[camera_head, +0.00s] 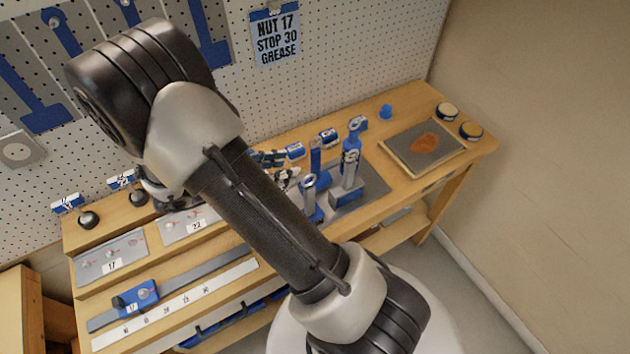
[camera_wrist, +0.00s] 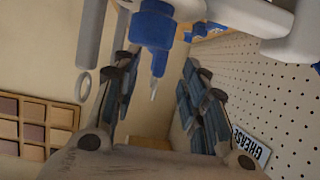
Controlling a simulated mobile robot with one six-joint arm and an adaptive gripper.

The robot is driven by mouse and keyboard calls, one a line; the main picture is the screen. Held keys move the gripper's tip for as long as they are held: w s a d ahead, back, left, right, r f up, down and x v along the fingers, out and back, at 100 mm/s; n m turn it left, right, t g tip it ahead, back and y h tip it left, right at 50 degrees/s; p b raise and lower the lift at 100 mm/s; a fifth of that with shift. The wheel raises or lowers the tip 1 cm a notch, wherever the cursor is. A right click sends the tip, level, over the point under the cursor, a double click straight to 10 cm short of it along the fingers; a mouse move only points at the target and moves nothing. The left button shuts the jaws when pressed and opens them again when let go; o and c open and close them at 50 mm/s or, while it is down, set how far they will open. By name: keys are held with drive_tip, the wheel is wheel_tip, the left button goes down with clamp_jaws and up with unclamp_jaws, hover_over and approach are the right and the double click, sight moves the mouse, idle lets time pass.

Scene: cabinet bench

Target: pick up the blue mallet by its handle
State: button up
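I cannot single out a loose blue mallet with certainty. Flat blue mallet-like shapes (camera_head: 47,118) show on grey boards on the pegboard, with another (camera_head: 215,55) further right. Several blue upright tools (camera_head: 352,140) stand on the bench right of my arm. My gripper (camera_head: 280,170) is partly hidden behind my arm near these tools. In the wrist view my gripper (camera_wrist: 162,100) has its fingers apart, with nothing visibly held. A blue body with a thin pale tip (camera_wrist: 155,35) shows beyond the gap between them; I cannot tell whether it is the mallet.
A grey-topped tray with an orange patch (camera_head: 410,165) lies at the bench's right end, near two round tins (camera_head: 447,112). A blue block (camera_head: 135,297) sits on a rail at the front left. A sign (camera_head: 275,36) hangs on the pegboard (camera_head: 350,50).

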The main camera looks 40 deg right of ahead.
sight(311, 159)
drive_tip(key=b+x, duration=0.1)
drive_tip(key=x, duration=0.3)
drive_tip(key=b+x, duration=0.2)
drive_tip(key=x, duration=0.3)
drive_tip(key=shift+w+d+r, duration=0.2)
clamp_jaws()
idle(0.8)
